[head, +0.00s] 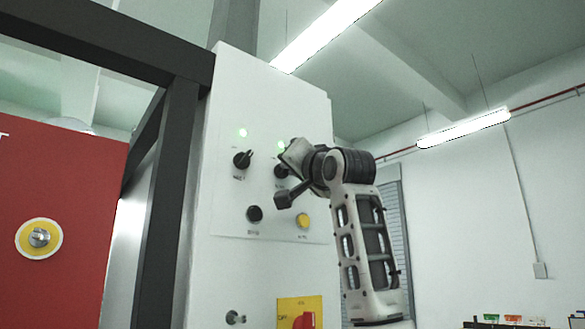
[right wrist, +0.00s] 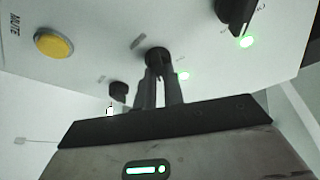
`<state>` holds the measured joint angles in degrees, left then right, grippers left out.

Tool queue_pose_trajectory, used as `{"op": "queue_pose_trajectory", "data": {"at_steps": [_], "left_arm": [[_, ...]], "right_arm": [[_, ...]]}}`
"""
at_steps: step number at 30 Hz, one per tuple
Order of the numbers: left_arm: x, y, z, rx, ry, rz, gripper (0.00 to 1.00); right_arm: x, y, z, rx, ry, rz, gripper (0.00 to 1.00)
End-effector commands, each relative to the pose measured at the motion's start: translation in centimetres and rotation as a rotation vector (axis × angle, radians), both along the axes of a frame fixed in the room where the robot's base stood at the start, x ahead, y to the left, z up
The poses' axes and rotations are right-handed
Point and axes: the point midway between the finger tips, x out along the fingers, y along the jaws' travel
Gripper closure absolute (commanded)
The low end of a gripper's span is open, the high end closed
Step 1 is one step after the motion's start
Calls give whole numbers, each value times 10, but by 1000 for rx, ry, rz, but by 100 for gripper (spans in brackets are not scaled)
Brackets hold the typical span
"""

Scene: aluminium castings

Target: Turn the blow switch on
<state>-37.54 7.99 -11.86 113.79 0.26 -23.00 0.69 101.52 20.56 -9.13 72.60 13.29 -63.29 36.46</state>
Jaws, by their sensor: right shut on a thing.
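A white control panel (head: 225,110) carries black rotary switches. My right gripper is in front of its right part in the head view (head: 297,153), its fingertips hidden there. In the right wrist view my right gripper (right wrist: 160,88) is shut on a black switch (right wrist: 157,57), with a green lamp (right wrist: 183,76) lit beside it. Another black switch (right wrist: 236,12) has its own lit green lamp (right wrist: 247,41). The labels by the switches are too small or blurred to read, so I cannot confirm which is the blow switch. My left gripper is not in view.
A yellow button (head: 303,220), marked MUTE in the wrist view (right wrist: 54,43), and a black button (head: 254,213) sit low on the panel. Below is a red rotary switch (head: 304,321) on a yellow plate. A dark frame post (head: 165,210) stands left of the panel.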

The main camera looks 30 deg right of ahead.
Motion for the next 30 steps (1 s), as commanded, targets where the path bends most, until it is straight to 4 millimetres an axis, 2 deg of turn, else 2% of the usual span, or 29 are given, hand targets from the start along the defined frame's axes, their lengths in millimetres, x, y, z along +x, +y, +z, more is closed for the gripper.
{"op": "queue_pose_trajectory", "data": {"at_steps": [8,9,10,11,19,23,26,30], "left_arm": [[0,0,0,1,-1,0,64],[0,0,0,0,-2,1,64],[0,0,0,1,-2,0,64],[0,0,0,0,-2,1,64],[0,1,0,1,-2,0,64],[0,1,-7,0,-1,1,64],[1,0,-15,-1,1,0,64],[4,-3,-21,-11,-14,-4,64]], "right_arm": [[0,0,1,1,-1,0,100],[0,0,1,1,-1,0,79],[0,0,1,1,-1,0,71],[0,0,1,1,-1,0,68],[-1,0,0,0,-1,0,68],[-9,1,-5,-1,-3,0,68],[-25,3,-12,-2,-5,0,68],[-56,7,-24,-2,-8,-1,68]]}}
